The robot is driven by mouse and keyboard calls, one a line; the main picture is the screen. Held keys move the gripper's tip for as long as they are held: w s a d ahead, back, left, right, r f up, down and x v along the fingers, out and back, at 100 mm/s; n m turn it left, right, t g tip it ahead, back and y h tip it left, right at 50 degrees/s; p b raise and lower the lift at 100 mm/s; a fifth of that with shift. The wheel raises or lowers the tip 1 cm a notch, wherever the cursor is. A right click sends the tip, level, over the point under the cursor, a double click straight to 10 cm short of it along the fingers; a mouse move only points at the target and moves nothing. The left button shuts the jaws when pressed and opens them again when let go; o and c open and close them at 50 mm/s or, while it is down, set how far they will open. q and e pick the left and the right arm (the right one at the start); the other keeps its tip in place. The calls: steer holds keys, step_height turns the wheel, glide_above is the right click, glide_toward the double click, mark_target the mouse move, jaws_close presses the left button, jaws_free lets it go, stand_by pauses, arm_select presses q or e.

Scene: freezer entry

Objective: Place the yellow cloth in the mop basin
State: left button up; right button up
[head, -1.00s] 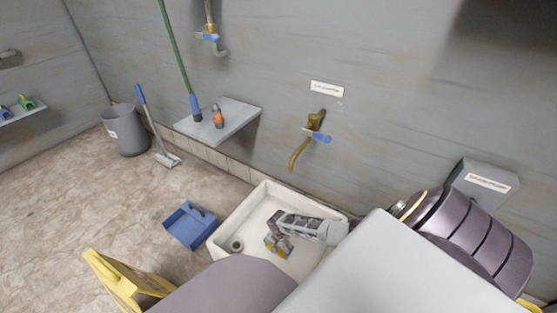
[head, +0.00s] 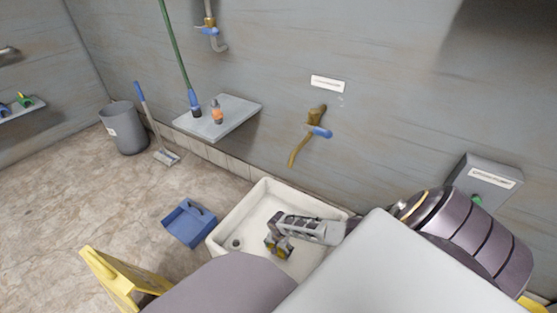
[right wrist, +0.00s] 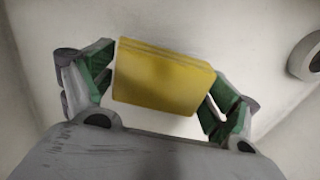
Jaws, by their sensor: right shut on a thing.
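The yellow cloth (right wrist: 165,80) is a folded block between the two fingers of my right gripper (right wrist: 160,90) in the right wrist view. The fingers press on its left and right ends. In the head view my right gripper (head: 279,248) is over the white mop basin (head: 228,214), inside its outline. Only a little yellow of the cloth shows there between the fingers. The basin's pale inside fills the background of the wrist view. I cannot tell whether the cloth touches the basin floor. My left gripper is not in view.
The basin's drain (head: 236,244) lies left of my gripper. A brass tap (head: 314,122) with a blue handle is on the wall above. A blue dustpan (head: 189,223) and a yellow floor sign (head: 112,279) stand left. A grey shelf (head: 222,122) juts from the wall.

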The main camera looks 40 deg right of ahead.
steer(key=shift+f+b, duration=0.85)
steer(key=shift+f, duration=0.45)
steer(key=shift+f, duration=0.15)
steer(key=o, duration=0.8)
steer(key=shift+r, duration=0.3)
